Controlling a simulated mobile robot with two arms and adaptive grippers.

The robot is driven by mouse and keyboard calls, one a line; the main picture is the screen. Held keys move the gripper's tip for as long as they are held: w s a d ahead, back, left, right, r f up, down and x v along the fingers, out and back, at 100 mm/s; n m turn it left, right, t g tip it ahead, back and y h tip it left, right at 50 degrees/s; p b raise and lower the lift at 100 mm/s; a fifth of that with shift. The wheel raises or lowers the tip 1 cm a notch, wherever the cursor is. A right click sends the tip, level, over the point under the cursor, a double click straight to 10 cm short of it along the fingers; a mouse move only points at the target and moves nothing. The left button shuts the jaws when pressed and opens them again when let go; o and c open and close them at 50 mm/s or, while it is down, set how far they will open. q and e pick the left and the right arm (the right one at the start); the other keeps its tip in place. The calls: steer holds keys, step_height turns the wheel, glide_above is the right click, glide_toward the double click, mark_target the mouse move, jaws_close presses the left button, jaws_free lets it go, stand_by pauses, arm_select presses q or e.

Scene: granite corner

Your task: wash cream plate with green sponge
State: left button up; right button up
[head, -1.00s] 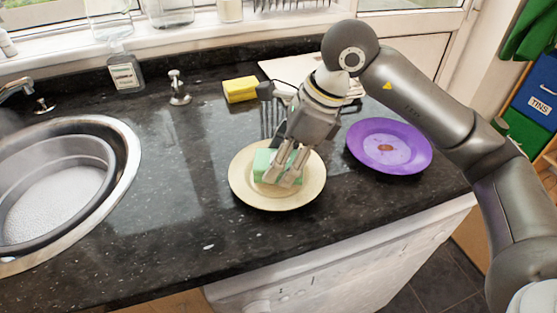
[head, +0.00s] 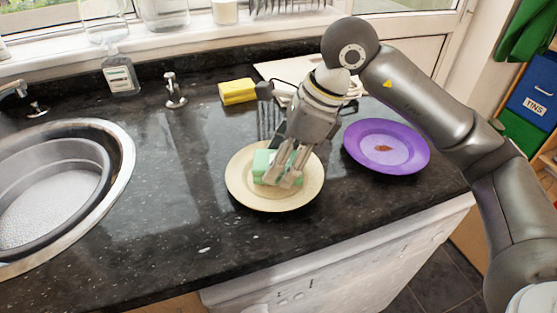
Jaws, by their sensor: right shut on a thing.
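The cream plate (head: 246,190) lies on the dark granite counter, near the front edge in the middle. The green sponge (head: 263,165) sits over the plate's middle, with its right part hidden by my fingers. My right gripper (head: 283,178) reaches down from above and is shut on the green sponge, holding it at the plate. Whether the sponge presses on the plate is hard to tell. My left gripper is not in view.
A purple plate (head: 404,153) with a brown spot stands to the right. The sink (head: 120,165) is at left, with a soap bottle (head: 121,76) behind. The counter between sink and plate is clear.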

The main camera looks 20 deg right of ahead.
mark_target(270, 159)
steer(key=shift+r, duration=0.1)
steer(key=shift+r+p, duration=0.3)
steer(key=shift+p, duration=0.05)
step_height(270, 159, up, 4)
steer(key=p, duration=0.2)
steer(key=shift+r+p, duration=0.1)
steer(key=shift+p, duration=0.25)
steer(key=shift+r, duration=0.45)
steer(key=shift+r+p, duration=0.1)
steer(key=shift+p, duration=0.2)
steer(key=shift+r+p, duration=0.8)
steer(key=shift+r, duration=0.65)
